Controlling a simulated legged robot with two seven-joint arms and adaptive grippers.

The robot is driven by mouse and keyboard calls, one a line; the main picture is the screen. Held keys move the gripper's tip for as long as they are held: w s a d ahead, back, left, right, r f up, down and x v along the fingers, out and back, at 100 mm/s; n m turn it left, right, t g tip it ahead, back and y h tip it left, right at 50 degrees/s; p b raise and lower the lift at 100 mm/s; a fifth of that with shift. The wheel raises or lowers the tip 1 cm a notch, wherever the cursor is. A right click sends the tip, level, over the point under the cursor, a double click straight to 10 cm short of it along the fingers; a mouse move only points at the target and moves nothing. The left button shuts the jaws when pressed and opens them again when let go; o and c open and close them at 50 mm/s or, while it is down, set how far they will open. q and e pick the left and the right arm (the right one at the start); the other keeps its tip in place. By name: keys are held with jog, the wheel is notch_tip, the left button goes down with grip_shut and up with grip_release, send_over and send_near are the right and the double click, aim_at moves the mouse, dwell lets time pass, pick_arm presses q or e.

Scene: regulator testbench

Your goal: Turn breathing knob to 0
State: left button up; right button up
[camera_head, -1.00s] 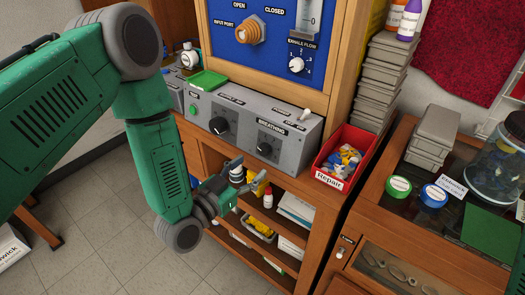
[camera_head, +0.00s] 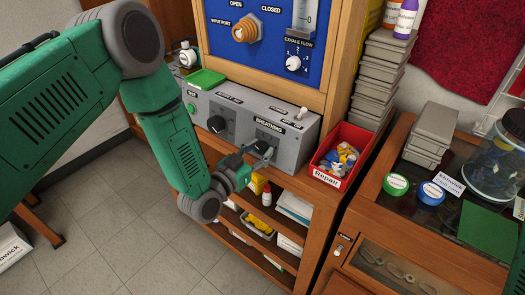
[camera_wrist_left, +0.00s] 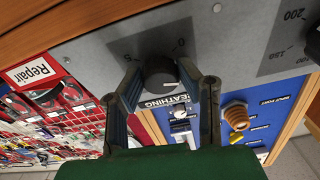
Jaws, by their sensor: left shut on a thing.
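The breathing knob (camera_wrist_left: 160,74) is a dark round knob with a white pointer line, on the grey control panel under the "BREATHING" label. In the head view the knob (camera_head: 263,147) is partly hidden by my left gripper (camera_head: 257,158). In the left wrist view the two fingers of my left gripper (camera_wrist_left: 165,88) stand on either side of the knob, shut on it. My right gripper is not in view.
A second black knob (camera_head: 217,124) sits left on the same grey panel (camera_head: 237,115), and a toggle switch (camera_head: 301,113) sits at its right. A red Repair bin (camera_head: 327,178) stands close at the right. Shelves with bottles and boxes are below.

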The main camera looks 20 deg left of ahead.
pick_arm(q)
jog(key=shift+s+a+f, duration=0.2)
jog(key=shift+a+f, duration=0.05)
jog(key=shift+a, duration=0.05)
jog(key=shift+s+d+n, duration=0.1)
jog(key=shift+d+n, duration=0.25)
jog(key=shift+n, duration=0.35)
jog(key=shift+d+n, duration=0.1)
jog(key=shift+n, duration=0.3)
jog(key=n, duration=0.2)
jog(key=n+y+b, duration=0.1)
jog(key=shift+a+n, duration=0.3)
jog(key=shift+n, duration=0.1)
jog(key=n+y, duration=0.1)
jog(key=n, duration=0.1)
jog(key=shift+d+n, duration=0.2)
jog(key=shift+n, duration=0.2)
jog(key=shift+n+y+b, duration=0.3)
jog(key=shift+n+b, duration=0.1)
jog(key=shift+n, duration=0.9)
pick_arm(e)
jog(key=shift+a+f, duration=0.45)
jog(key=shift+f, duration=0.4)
